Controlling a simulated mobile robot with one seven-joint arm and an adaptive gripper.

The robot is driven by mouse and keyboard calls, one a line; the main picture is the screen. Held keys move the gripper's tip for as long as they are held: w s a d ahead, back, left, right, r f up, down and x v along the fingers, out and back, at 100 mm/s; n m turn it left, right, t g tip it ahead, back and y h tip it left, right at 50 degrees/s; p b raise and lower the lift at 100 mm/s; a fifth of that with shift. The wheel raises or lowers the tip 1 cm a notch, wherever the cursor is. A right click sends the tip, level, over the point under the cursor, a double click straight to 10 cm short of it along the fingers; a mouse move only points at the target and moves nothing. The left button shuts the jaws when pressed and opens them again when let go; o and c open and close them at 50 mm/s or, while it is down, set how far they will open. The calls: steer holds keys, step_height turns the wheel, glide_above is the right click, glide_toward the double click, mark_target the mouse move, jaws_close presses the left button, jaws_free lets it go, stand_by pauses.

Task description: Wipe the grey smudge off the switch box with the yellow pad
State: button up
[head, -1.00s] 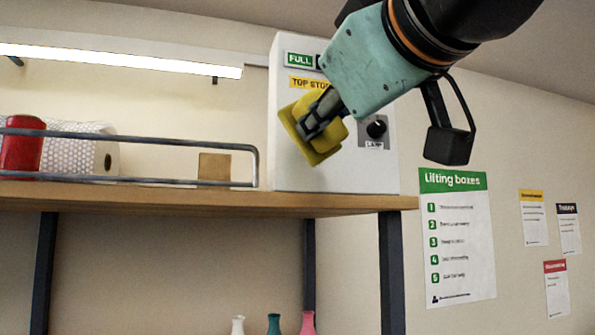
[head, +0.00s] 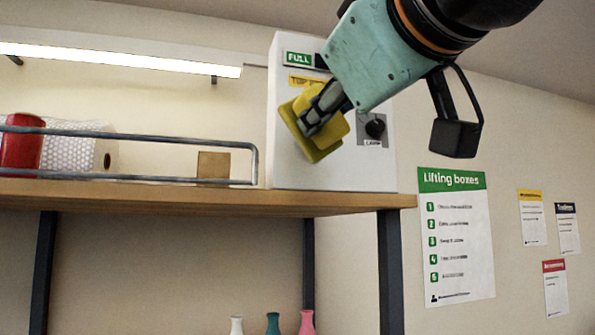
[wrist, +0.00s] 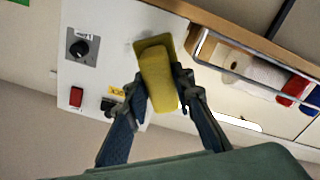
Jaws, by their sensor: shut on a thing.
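The white switch box (head: 290,165) stands on the wooden shelf, with a FULL label, a yellow label and a lamp knob (head: 375,127) on its front. In the wrist view the box face (wrist: 112,45) shows the knob, a red switch (wrist: 76,96) and a black switch. My gripper (head: 322,108) is shut on the yellow pad (head: 318,143), tilted in front of the box's left-middle face. The wrist view shows the pad (wrist: 158,75) between both fingers; whether it touches the face is unclear. A faint grey patch beside the pad's far end may be smudge or shadow; the pad hides the rest.
The shelf (head: 150,198) has a metal rail (head: 256,165) to the left of the box. Behind the rail are a red cylinder (head: 20,148), a bubble-wrap roll (head: 80,152) and a small brown block (head: 213,165). Posters hang on the right wall.

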steer(key=shift+x, duration=2.8)
steer(key=shift+x, duration=1)
steer(key=shift+d, duration=0.1)
steer(key=shift+w+d, duration=1.1)
steer(key=shift+d, duration=2.45)
steer(key=s+a, duration=0.2)
steer(key=a, duration=0.5)
steer(key=shift+a+b, duration=0.15)
steer(key=shift+b, duration=0.15)
steer(key=shift+s+f, duration=0.1)
steer(key=shift+s, duration=0.1)
steer(key=shift+b+v, duration=0.4)
steer(key=shift+v, duration=2.45)
